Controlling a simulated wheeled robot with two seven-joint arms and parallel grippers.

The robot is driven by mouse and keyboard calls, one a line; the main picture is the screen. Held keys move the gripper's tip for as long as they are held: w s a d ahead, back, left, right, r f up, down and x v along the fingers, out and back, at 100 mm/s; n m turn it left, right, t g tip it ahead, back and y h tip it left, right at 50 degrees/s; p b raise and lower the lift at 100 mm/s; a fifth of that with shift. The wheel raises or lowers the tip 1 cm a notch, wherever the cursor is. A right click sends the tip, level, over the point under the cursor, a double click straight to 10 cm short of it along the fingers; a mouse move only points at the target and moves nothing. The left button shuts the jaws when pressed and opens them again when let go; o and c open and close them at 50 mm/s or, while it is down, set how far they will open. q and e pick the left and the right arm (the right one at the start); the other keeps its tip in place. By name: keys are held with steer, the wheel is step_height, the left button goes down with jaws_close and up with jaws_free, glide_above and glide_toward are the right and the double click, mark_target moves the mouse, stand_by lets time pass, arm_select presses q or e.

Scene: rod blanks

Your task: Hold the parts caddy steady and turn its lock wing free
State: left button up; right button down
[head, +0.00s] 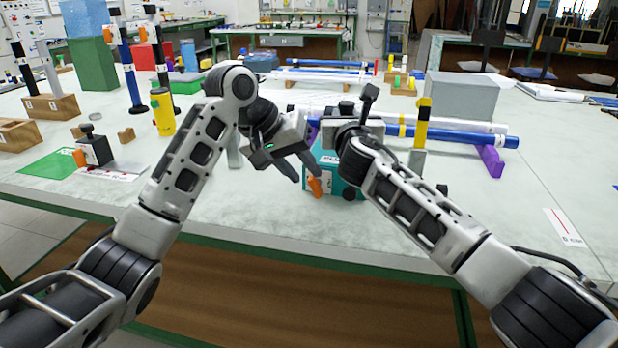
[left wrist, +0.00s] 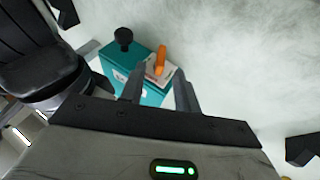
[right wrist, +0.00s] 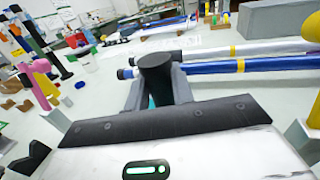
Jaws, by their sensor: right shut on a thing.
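The parts caddy (head: 348,178) is a teal box near the middle of the table in the head view; the left wrist view shows its top and side too (left wrist: 153,95). Its orange lock wing (head: 315,186) stands out on a pale plate, and in the left wrist view the wing (left wrist: 161,58) lies beyond and between my fingertips. My left gripper (head: 298,172) is open and empty, close to the wing. My right gripper (right wrist: 156,82) is shut on a black cylindrical handle (right wrist: 155,62) above the caddy. The right fingertips are mostly hidden in the head view.
Blue and white rods (head: 480,139) lie behind and right of the caddy, on a purple support (head: 490,161). A grey block (head: 460,96) stands farther back. A yellow cylinder (head: 163,112) and a black block (head: 95,150) stand to the left. The front right of the table is mostly clear.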

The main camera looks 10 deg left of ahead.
mark_target(309, 179)
arm_select(q)
steer(key=shift+x, duration=1.7)
jaws_close()
steer(key=shift+a, duration=0.1)
steer(key=h, duration=0.3)
steer(key=shift+a+f+n, duration=0.25)
steer(key=shift+a+n, duration=0.05)
steer(key=shift+n, duration=0.1)
steer(key=h, duration=0.3)
steer(key=n+h, duration=0.1)
steer(key=shift+a+f+h, duration=0.25)
steer(key=shift+f+h, duration=0.1)
steer(key=shift+h, duration=0.05)
